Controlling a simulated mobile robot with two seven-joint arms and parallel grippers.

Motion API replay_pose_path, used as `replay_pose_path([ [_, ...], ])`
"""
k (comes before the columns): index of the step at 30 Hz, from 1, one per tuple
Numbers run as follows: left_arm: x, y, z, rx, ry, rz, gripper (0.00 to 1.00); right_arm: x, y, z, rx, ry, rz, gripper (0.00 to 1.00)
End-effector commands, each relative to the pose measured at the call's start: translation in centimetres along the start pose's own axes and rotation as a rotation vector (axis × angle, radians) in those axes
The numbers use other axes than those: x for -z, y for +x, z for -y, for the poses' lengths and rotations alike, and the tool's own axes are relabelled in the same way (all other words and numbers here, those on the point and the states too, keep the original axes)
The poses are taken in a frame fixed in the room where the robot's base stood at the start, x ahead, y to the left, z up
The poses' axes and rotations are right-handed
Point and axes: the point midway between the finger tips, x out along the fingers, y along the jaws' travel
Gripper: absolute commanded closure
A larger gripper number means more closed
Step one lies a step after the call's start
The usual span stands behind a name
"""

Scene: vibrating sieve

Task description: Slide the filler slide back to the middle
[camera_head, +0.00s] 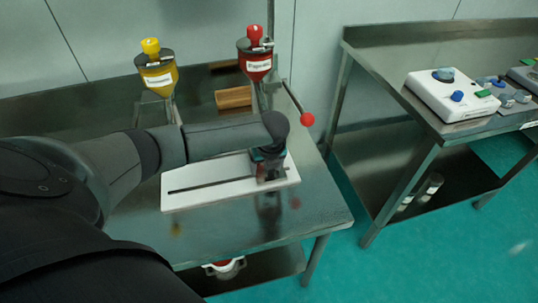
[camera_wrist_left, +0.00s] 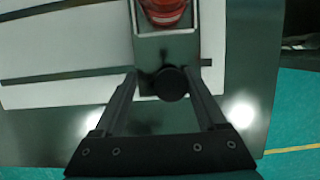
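The white base plate (camera_head: 220,188) with its long dark slot lies on the steel table. The filler slide, a metal bracket with a dark round knob, is at the right end of this plate. In the left wrist view the slide (camera_wrist_left: 150,48) shows clearly, with its knob (camera_wrist_left: 170,83) facing me. My left gripper (camera_head: 268,160) is over the slide from above, and my arm hides part of it. In the left wrist view my left gripper (camera_wrist_left: 160,78) is open, a finger on each side of the knob. A gap shows at the left finger; contact at the right finger is unclear.
Yellow (camera_head: 158,75) and red (camera_head: 255,62) hoppers stand behind the plate. A lever with a red ball (camera_head: 307,119) sticks out at right. A wooden block (camera_head: 233,97) lies behind. A second table (camera_head: 385,95) with white devices (camera_head: 452,95) stands right.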

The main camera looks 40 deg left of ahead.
Motion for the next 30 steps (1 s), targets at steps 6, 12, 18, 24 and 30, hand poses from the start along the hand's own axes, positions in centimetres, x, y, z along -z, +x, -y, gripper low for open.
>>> replay_pose_path([
  [6,-0.1,-0.1,-1.5,-0.006,0.0,0.0,0.3,0.1,-1.2,-0.1,-0.001,0.0,0.0,0.0],
  [12,0.0,-0.1,-2.7,-0.005,0.001,-0.001,0.3,0.1,-2.0,-0.1,-0.001,0.0,0.0,0.0],
  [18,0.0,-0.1,-4.0,-0.006,0.0,0.0,0.3,0.2,-2.8,-0.1,-0.001,-0.001,0.0,0.0],
  [24,0.0,-0.1,-5.2,-0.007,0.0,0.0,0.3,0.3,-3.6,-0.1,-0.001,-0.001,0.0,0.0],
  [30,0.0,-0.1,-6.3,-0.006,0.0,-0.001,0.3,0.3,-4.3,-0.1,-0.001,-0.001,0.0,0.0],
])
